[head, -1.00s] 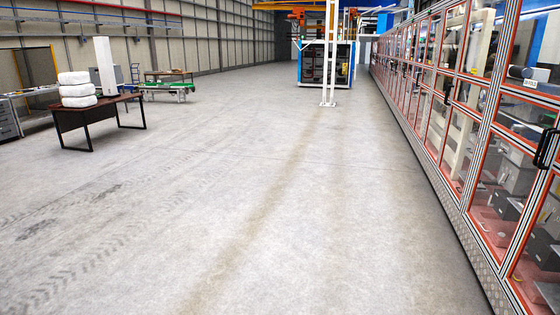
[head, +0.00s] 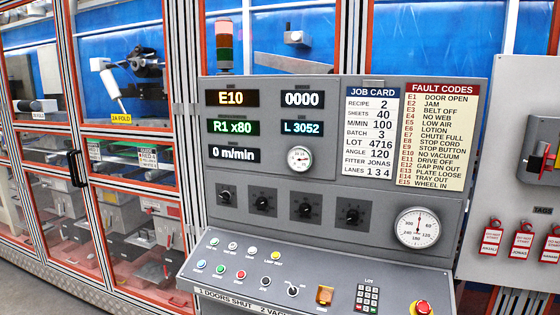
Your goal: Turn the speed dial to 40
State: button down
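A grey control panel (head: 335,232) fills the middle of the head view. Several black knobs sit in a row on its upright face: a far-left knob (head: 226,195), a second (head: 263,203), a third (head: 306,210) and a far-right knob (head: 352,215). Their labels and scale marks are too small to read, so I cannot tell which is the speed dial or where each points. My gripper is not in view.
The sloped lower desk holds coloured buttons (head: 241,275), a keypad (head: 367,297) and a red mushroom button (head: 423,307). A job card (head: 371,135) lists M/MIN 100. Red tags (head: 522,240) hang at right. A glazed machine enclosure (head: 110,180) stands behind and left.

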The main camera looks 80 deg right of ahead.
aim_at(306, 208)
jog(key=u, duration=0.35)
jog(key=k, duration=0.15)
jog(key=z, duration=2.8)
jog(key=i, duration=0.6)
jog(key=z, duration=0.1)
jog(key=k, duration=0.55)
